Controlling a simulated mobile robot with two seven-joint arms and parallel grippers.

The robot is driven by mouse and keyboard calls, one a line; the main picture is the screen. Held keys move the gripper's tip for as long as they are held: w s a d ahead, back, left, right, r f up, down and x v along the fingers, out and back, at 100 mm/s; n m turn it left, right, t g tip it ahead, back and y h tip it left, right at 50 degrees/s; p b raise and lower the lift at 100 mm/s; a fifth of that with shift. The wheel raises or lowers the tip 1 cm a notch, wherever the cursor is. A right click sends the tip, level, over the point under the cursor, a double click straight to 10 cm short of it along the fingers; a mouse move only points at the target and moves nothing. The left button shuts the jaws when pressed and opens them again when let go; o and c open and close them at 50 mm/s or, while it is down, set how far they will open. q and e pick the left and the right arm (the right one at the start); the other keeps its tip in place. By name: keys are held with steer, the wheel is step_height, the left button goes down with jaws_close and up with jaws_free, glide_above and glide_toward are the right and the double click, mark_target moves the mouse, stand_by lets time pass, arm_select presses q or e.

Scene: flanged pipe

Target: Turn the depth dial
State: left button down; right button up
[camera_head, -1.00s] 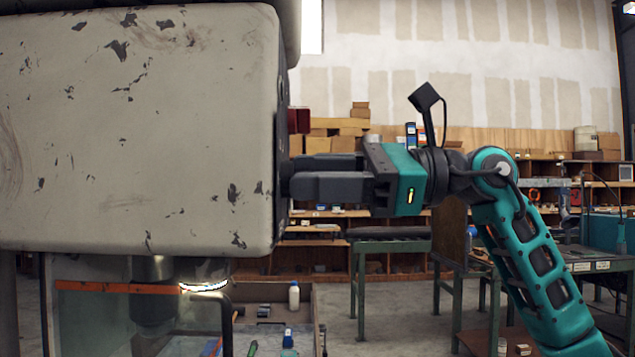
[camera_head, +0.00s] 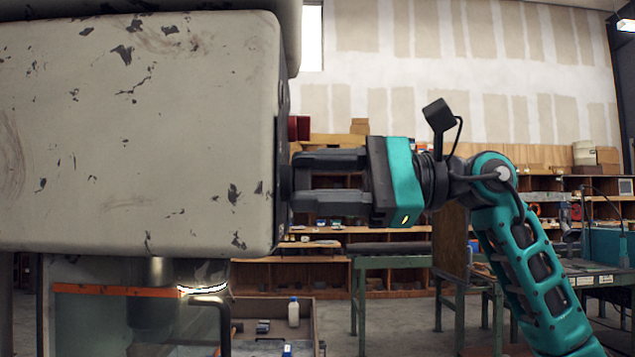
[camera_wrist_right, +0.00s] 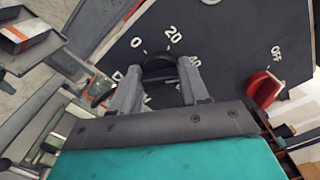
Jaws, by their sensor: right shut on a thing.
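The depth dial (camera_wrist_right: 158,64) is a dark round knob on a dark panel, with white marks 0, 20 and 40 around it in the right wrist view. In the head view only a dark bit of it (camera_head: 285,181) shows at the right side of the large scuffed cream machine head (camera_head: 140,130). My right gripper (camera_head: 294,181) reaches in from the right, its two dark fingers shut on the dial, one on each side; it also shows in the wrist view (camera_wrist_right: 158,82). The dial's pointer cannot be made out. My left gripper is not in view.
A red knob (camera_wrist_right: 263,90) sits on the same panel, right of the dial in the wrist view. Below the machine head are a clear guard with an orange strip (camera_head: 118,289) and a tray holding a white bottle (camera_head: 294,312). Green benches (camera_head: 392,262) and shelves stand behind.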

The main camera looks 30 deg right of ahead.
stand_by(0.3)
steer(key=o, duration=1.1)
steer(key=shift+c, duration=0.2)
arm_select(q)
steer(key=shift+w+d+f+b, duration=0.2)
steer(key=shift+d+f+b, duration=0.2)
steer(key=shift+b, duration=0.6)
arm_select(e)
steer(key=v, duration=1.3)
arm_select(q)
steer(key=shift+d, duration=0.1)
